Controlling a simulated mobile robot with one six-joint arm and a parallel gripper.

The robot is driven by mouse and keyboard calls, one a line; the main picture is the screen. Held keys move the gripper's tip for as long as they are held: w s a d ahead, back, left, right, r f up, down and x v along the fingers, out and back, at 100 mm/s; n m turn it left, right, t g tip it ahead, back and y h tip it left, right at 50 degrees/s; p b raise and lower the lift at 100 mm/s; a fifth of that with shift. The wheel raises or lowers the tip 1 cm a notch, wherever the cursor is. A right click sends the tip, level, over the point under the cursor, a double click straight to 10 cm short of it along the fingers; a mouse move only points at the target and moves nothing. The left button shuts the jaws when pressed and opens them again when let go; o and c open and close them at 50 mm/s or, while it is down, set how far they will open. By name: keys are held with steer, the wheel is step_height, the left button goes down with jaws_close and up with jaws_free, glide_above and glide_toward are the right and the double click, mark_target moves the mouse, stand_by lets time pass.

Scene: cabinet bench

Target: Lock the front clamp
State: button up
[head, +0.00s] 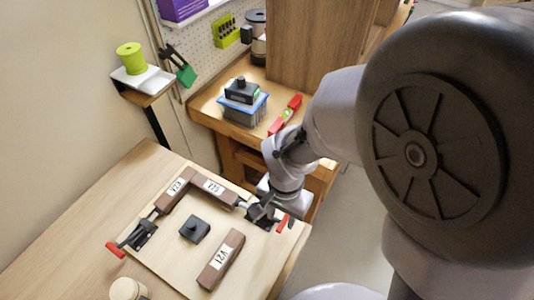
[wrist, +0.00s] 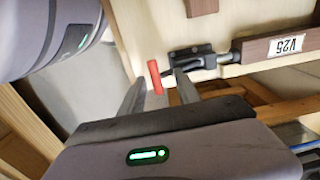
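Two black toggle clamps with red handles are fixed to a pale board (head: 165,262). One clamp (head: 143,235) is at the board's left edge, its red handle sticking out to the left. The other clamp (head: 262,217) is at the right corner, close under my gripper (head: 266,208). It also shows in the wrist view (wrist: 190,56), by the end of the block marked V25 (wrist: 285,46). Its red handle (wrist: 154,78) lies between the spread fingers of my gripper (wrist: 158,82), with gaps visible. I cannot tell which clamp is the front one.
Blocks marked V23 (head: 176,188) and V21 (head: 221,260) and a dark square piece (head: 194,229) lie on the board. A wooden bench (head: 220,112) behind holds a blue-edged box (head: 245,107) and a red level (head: 285,114). Open floor lies right of the table.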

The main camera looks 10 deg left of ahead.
steer(key=shift+r, duration=0.1)
step_height(320, 180, up, 7)
steer(key=p, duration=0.5)
steer(key=shift+p, duration=0.4)
steer(key=s+d+r+t+y+b, duration=0.1)
steer(key=s+d+r+t+b, duration=0.1)
steer(key=d+r, duration=0.3)
steer(key=s+d+r+t+y+b, duration=0.1)
steer(key=s+d+r+t+b, duration=0.2)
steer(key=d+r, duration=0.3)
step_height(320, 180, up, 3)
steer(key=shift+r+t, duration=0.2)
steer(key=shift+t, duration=0.2)
